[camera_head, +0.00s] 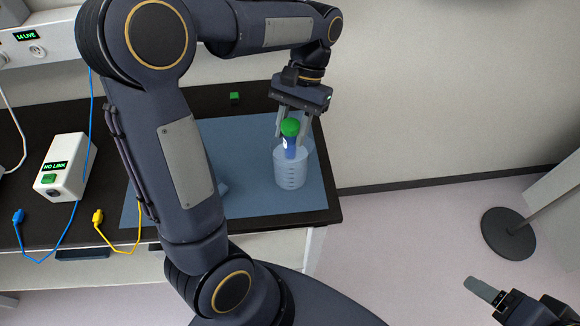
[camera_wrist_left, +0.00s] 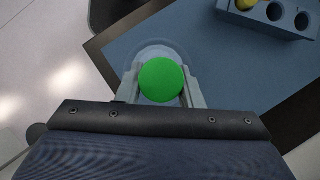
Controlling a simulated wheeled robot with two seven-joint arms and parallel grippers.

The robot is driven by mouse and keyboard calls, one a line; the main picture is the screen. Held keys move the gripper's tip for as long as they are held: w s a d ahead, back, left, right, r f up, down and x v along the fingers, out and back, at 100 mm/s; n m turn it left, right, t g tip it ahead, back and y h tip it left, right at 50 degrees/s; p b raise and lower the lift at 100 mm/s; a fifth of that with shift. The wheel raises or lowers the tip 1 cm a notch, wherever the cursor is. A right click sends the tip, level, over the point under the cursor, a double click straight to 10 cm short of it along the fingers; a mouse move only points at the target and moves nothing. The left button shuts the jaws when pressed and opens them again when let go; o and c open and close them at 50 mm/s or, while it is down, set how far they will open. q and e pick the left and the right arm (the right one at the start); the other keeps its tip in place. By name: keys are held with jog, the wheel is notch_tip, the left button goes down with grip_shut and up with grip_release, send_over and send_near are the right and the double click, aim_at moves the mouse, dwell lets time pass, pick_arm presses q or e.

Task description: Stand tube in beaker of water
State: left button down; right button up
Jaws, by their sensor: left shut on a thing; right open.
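The tube (camera_head: 290,141) has a green cap and a blue body and looks upright. My left gripper (camera_head: 285,131) is shut on it near the cap. The beaker (camera_head: 290,172) is clear with graduation marks and stands on the blue mat. The tube's lower part is at the beaker's mouth; I cannot tell how deep it reaches. In the left wrist view the green cap (camera_wrist_left: 161,80) sits between the left fingers, with the beaker's round rim (camera_wrist_left: 160,47) around and beyond it. My right gripper (camera_head: 486,293) is open and empty over the floor at the lower right.
A blue rack (camera_wrist_left: 268,18) with holes and a yellow item stands on the mat (camera_head: 305,205). A white box (camera_head: 65,166) reading "NO LINK", blue and yellow cables (camera_head: 98,217) and a small green block (camera_head: 234,97) are on the dark bench. The beaker is near the bench's right edge.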

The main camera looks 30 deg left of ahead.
pick_arm(q)
jog(key=c, duration=0.9)
grip_release()
jog(key=shift+o, duration=0.2)
jog(key=o, duration=0.7)
jog(key=shift+c, duration=0.2)
jog(key=shift+r, duration=0.1)
notch_tip(320, 180, up, 5)
jog(key=p, duration=0.5)
jog(key=shift+r, duration=0.2)
jog(key=shift+r+p, duration=0.65)
jog(key=shift+r, duration=3.05)
